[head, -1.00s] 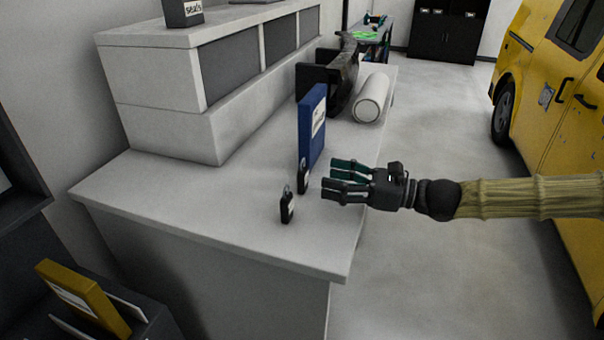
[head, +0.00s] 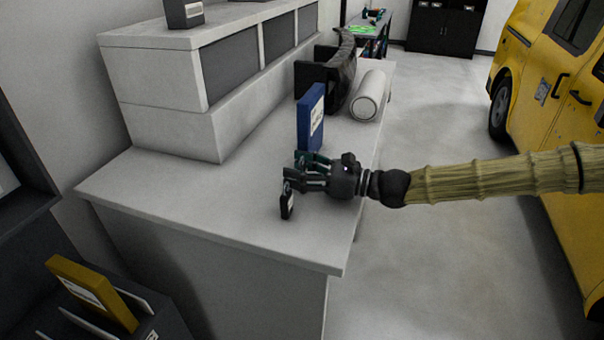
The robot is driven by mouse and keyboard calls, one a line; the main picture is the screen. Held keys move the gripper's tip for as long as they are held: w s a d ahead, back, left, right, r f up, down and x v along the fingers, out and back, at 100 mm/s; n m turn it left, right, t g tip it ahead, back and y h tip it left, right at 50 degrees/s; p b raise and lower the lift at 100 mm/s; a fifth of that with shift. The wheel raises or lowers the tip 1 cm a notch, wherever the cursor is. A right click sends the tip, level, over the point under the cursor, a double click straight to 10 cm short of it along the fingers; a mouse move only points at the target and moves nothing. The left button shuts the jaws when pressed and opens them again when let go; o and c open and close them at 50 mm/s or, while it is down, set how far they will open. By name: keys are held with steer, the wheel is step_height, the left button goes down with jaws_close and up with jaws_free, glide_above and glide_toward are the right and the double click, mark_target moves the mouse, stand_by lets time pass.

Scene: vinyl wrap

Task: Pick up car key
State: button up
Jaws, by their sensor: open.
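A small black car key (head: 287,207) with a pale label and a ring at its top stands upright on the grey counter (head: 190,205), near its front edge. My gripper (head: 293,176) is open and reaches in from the right. Its fingers are at the top of the key, by the ring; I cannot tell whether they touch it. The second small black key-like item, beside the blue binder, is hidden behind my gripper.
A blue binder (head: 311,118) stands just behind my gripper. Farther back are a white roll (head: 369,95) and a dark rack (head: 327,78). A raised grey block (head: 165,95) bounds the counter's left. The counter's front left is clear. A yellow van (head: 545,85) stands at right.

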steer(key=shift+w+f, duration=0.1)
steer(key=shift+c, duration=0.4)
steer(key=c, duration=1)
